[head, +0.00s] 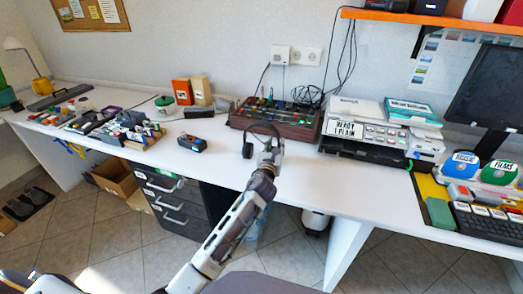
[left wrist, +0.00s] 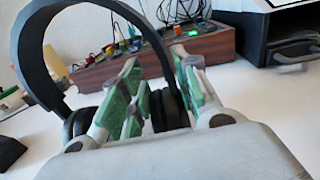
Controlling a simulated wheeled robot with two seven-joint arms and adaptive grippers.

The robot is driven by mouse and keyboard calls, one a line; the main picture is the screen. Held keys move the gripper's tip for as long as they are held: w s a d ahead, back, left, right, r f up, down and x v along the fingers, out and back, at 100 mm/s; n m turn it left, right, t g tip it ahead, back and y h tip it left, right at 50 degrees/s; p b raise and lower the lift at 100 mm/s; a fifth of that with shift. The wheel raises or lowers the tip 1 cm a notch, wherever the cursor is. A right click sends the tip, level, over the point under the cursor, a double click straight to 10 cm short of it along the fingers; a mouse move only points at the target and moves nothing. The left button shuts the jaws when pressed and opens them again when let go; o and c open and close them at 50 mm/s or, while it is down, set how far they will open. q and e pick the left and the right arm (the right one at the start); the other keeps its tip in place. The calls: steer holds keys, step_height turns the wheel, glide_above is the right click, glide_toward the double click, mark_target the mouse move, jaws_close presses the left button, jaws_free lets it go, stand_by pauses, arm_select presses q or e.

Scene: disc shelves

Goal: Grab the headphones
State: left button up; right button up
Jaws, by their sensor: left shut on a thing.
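The black headphones (head: 247,150) stand upright near the front edge of the white desk, below the mixer, in the head view. Their headband arches over the left and centre of the left wrist view (left wrist: 34,62). My left gripper (head: 269,154) reaches in from the front and is shut on the right-hand ear cup. In the left wrist view its green-padded fingers (left wrist: 158,92) lie on either side of that cup. The other ear cup is partly hidden behind the left finger. I cannot tell whether the headphones touch the desk. My right gripper is not in view.
A wooden-sided mixer (head: 275,117) with cables stands right behind the headphones. A printer-like box (head: 362,152) stands to the right, and a small dark device (head: 192,144) lies to the left. Bare desk (head: 222,158) lies around the headphones. A monitor (head: 487,90) stands far right.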

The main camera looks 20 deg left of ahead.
mark_target(276, 132)
arm_select(q)
steer(key=shift+r, duration=0.1)
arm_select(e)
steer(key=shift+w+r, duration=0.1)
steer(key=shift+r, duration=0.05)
